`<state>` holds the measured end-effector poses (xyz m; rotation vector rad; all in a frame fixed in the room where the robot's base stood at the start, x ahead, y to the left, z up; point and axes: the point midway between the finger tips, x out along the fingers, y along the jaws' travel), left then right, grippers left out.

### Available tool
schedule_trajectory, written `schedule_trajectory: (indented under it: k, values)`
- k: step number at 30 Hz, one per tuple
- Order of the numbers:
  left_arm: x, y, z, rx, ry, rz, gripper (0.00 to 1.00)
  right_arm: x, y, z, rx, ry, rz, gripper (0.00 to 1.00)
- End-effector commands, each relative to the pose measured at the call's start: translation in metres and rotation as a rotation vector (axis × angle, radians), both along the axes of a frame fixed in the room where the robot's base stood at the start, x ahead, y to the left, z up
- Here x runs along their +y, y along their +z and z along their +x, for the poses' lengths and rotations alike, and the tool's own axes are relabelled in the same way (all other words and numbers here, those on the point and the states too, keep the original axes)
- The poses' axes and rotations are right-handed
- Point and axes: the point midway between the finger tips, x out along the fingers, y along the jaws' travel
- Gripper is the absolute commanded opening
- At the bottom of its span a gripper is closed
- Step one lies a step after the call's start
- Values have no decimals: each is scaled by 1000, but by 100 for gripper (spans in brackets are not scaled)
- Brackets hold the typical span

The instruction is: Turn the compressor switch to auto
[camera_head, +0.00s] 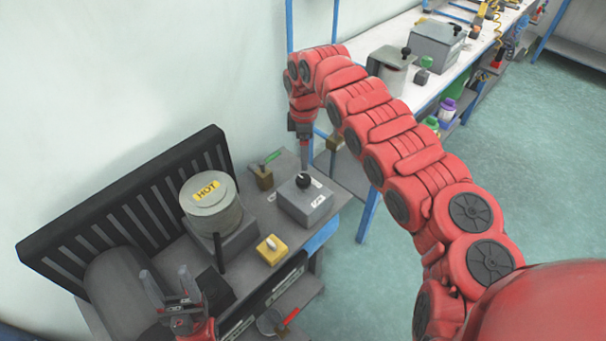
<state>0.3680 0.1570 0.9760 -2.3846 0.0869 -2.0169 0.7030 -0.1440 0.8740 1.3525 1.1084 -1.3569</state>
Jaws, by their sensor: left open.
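A grey box (306,205) with a black knob (303,181) and small white labels stands at the right end of the grey bench. It looks like a switch box, but the labels are too small to read. My left gripper (171,284) is at the lower left, open and empty, its fingers pointing up, apart from the box. My right arm reaches across from the right. Its gripper (305,155) points down just behind the grey box in the picture. Its fingers show edge-on, so I cannot tell whether they touch anything.
A round grey unit with a yellow HOT label (206,190) stands left of the box. A yellow box with a pale switch (271,249) sits near the front edge. A white workbench (376,42) stands beyond; floor at right is clear.

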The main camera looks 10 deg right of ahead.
Motion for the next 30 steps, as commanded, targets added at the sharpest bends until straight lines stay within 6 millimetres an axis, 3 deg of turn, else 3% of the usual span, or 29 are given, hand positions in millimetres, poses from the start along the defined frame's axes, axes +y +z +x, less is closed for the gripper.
schedule_trajectory:
  k: [9, 15, 26, 27, 30]
  values:
    - [0, 8, 0, 0, 0, 0, 60, 3, -75, -1, 3, 2, 4, 88]
    - [0, 7, 0, 0, 0, 0, 60, 2, -101, -1, 2, 1, 2, 88]
    - [0, 7, 0, 0, 0, 0, 60, 1, -107, 0, -1, 0, 1, 88]
    - [0, 7, 0, 0, 0, 0, 60, 1, -107, 0, -1, 0, 1, 86]
    - [0, 7, 0, 0, 0, 0, 60, 1, -107, 0, -1, 0, 1, 68]
